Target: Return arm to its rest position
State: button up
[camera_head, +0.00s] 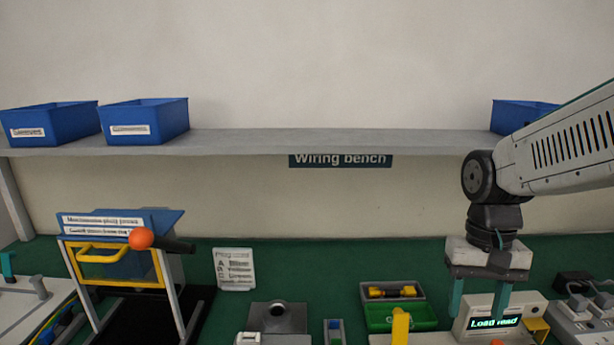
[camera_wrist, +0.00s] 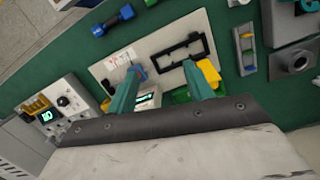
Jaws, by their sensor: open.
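My arm (camera_head: 560,150) reaches in from the right in the head view, with its wrist bent so that my gripper (camera_head: 480,300) points down. The two teal fingers are apart with nothing between them. They hang over the bench close to the display box (camera_head: 490,322), whose screen reads "Load read"; the picture does not show the exact height. In the wrist view my gripper (camera_wrist: 162,70) is also open and empty. Beyond its fingertips lies a pale board with a black rectangular frame (camera_wrist: 180,52) on it.
A green tray (camera_head: 400,317) and a yellow upright part (camera_head: 400,327) stand left of my gripper. A shelf (camera_head: 300,143) with blue bins (camera_head: 145,120) runs behind. Sockets (camera_head: 590,310) lie right. The space above mid-bench is clear.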

jog(key=s+r+n+t, duration=0.2)
jog(key=s+r, duration=0.2)
jog(key=s, duration=0.8)
jog(key=shift+s+a+n+t, duration=0.3)
jog(key=shift+s, duration=0.05)
